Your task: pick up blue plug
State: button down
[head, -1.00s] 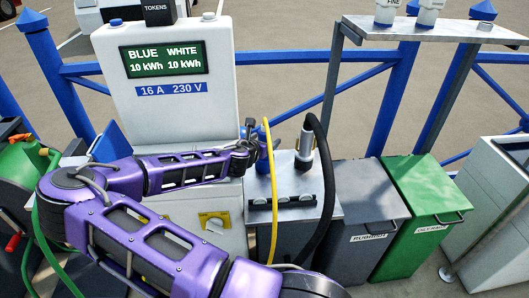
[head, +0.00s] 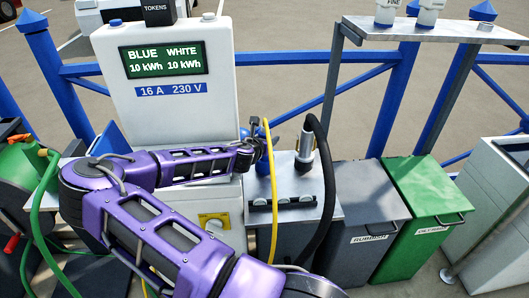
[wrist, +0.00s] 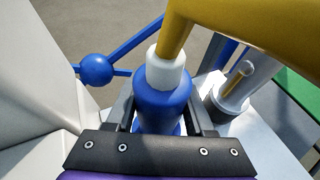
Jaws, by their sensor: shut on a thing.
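The blue plug (wrist: 163,105) stands between the two fingers of my gripper (wrist: 162,118) in the wrist view. It has a white collar and a thick yellow cable rising from its top. In the head view the blue plug (head: 262,160) is upright over the metal top of a grey cabinet, partly hidden by my gripper (head: 256,150). My gripper is shut on the plug, reaching it from the left. Whether the plug's foot touches the metal top cannot be told.
A silver connector (head: 305,147) with a black hose stands right beside the plug. The white power pedestal (head: 180,100) is on the left. A rubbish bin (head: 367,195) and a green bin (head: 428,195) stand to the right. Blue railings run behind.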

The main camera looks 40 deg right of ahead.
dwell(0.3)
notch_tip(320, 180, up, 13)
jog(key=p, duration=0.4)
jog(key=shift+p, duration=0.3)
dwell(0.4)
